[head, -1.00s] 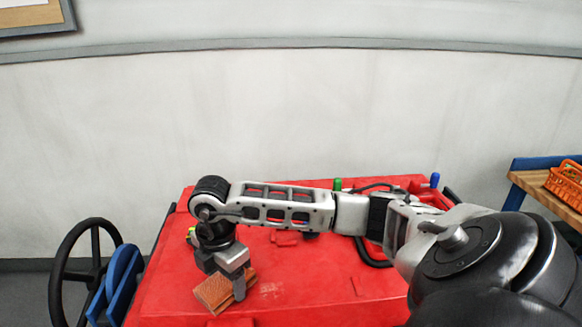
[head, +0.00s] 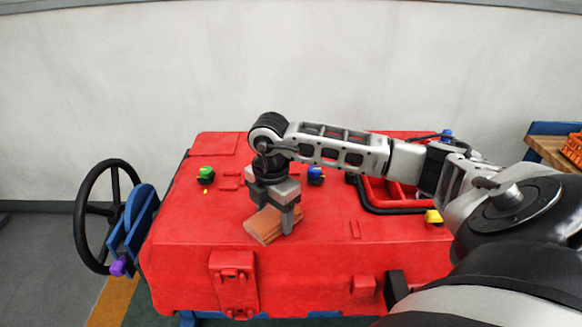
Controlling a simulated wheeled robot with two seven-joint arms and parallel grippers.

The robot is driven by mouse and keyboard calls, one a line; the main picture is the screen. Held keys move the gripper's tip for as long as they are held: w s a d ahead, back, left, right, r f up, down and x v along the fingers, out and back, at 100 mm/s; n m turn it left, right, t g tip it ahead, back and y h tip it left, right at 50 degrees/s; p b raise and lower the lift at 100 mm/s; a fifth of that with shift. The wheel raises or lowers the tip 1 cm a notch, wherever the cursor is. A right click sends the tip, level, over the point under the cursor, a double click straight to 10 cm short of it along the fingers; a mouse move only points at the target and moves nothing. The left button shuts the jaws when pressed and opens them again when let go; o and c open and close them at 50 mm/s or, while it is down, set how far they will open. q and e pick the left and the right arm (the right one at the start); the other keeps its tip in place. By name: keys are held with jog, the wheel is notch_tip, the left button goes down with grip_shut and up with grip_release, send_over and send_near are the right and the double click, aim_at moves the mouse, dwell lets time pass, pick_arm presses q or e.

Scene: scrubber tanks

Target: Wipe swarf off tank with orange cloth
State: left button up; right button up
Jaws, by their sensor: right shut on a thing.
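The red tank (head: 185,255) fills the middle of the head view, with its flat top showing. My right gripper (head: 278,222) points down over the tank top, left of its middle. It is shut on the orange cloth (head: 263,228), a folded brownish-orange piece that sits at the tank top under the fingers. The fingers hide part of the cloth. I cannot make out swarf clearly; small yellow specks show below the green knob. My left gripper is not in view.
A green knob (head: 205,174), a blue knob (head: 316,175) and a yellow knob (head: 433,216) stand on the tank. A black steering wheel (head: 80,225) is at the left. A wooden bench (head: 546,147) with an orange basket (head: 574,149) is at the right.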

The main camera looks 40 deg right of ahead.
jog(key=shift+s+d, duration=0.55)
jog(key=shift+d, duration=0.05)
jog(key=shift+s+d+r+p, duration=0.1)
jog(key=shift+r+p, duration=0.25)
jog(key=shift+r, duration=0.3)
jog(key=shift+s+d+r+p, duration=0.1)
jog(key=shift+r+p, duration=0.2)
jog(key=shift+r, duration=0.3)
jog(key=shift+a+r+p, duration=0.1)
jog(key=shift+r+p, duration=0.5)
jog(key=shift+r, duration=0.15)
jog(key=shift+r+p, duration=0.55)
jog(key=shift+r, duration=0.15)
notch_tip(320, 180, up, 3)
jog(key=shift+f+p, duration=0.15)
jog(key=shift+p, duration=0.85)
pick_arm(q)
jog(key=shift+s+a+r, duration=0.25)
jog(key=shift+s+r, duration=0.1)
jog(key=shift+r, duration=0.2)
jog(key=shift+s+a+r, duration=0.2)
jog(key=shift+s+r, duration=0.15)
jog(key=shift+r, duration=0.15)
pick_arm(e)
jog(key=shift+w+a, duration=0.1)
